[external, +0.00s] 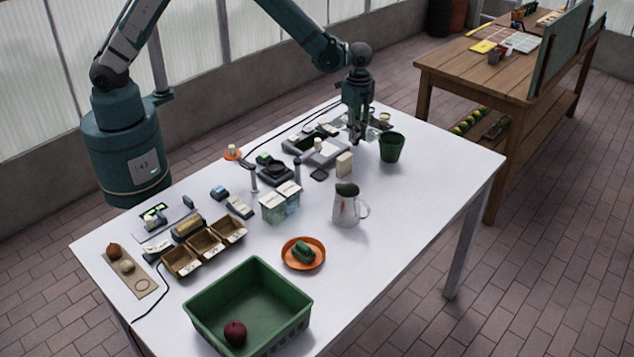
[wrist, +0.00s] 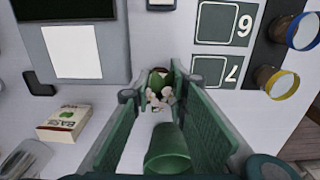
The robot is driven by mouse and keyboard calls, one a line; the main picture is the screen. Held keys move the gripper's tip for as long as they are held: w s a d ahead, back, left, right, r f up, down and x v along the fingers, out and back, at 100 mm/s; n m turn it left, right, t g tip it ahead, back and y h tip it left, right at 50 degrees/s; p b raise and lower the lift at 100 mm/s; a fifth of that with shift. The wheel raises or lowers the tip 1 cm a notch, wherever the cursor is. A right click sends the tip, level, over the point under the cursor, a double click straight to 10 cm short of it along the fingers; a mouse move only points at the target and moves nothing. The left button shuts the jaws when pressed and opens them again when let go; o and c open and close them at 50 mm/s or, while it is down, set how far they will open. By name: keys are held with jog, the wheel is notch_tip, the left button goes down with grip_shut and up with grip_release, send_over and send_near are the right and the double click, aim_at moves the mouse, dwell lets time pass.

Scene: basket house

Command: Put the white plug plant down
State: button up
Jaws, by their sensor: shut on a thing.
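The white plug plant (wrist: 160,88), with pale flowers, green leaves and a dark root end, sits between my fingertips in the wrist view. My gripper (wrist: 161,97) is shut on it. In the external view my gripper (external: 357,138) points down over the far end of the white table, and the plant is too small to make out there. I cannot tell whether the plant touches the surface below. A green pot (external: 391,148) stands just right of my gripper; a green pot also shows between the fingers in the wrist view (wrist: 168,150), apart from the plant.
Numbered squares (wrist: 222,22) lie beside the plant, with yellow- and blue-rimmed cups beyond. A small basil box (wrist: 64,123) stands nearby. A white jug (external: 346,206), an orange plate (external: 303,262) and a green crate (external: 262,270) stand nearer. The table's right side is clear.

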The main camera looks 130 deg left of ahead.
jog(key=shift+f, duration=0.4)
jog(key=o, duration=0.7)
jog(key=shift+r, duration=0.2)
notch_tip(320, 180, up, 12)
jog(key=shift+r+p, duration=0.1)
jog(key=shift+p, duration=0.45)
dwell(0.5)
jog(key=shift+d, duration=0.1)
